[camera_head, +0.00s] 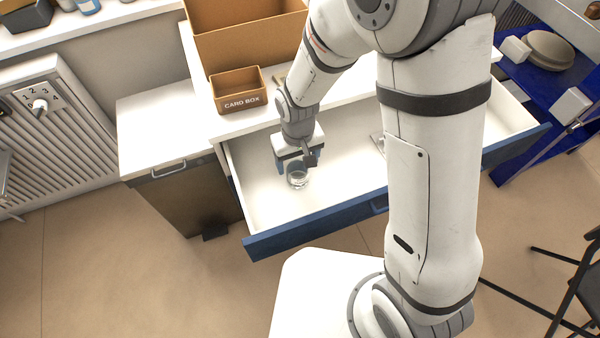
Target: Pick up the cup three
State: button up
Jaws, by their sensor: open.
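A small clear glass cup (299,179) stands in an open drawer, near its left end. I take it for cup three, though no label can be read on it. My gripper (298,164) points down into the drawer, right over the cup. Its fingers are open and appear at the cup's upper part. I cannot tell whether they touch it, and the gripper hides part of the cup's far side.
The open drawer (275,237) has a blue front and white inside. A box marked CARD BOX (238,91) and a larger brown box (245,45) stand on the counter behind. A blue shelf with plates (549,49) is at the right. My arm hides the drawer's middle right.

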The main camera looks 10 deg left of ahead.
notch_tip(320, 180, down, 7)
jog(key=shift+w+b, duration=0.15)
jog(key=shift+b, duration=0.25)
jog(key=shift+c, duration=0.2)
jog(key=c, duration=0.9)
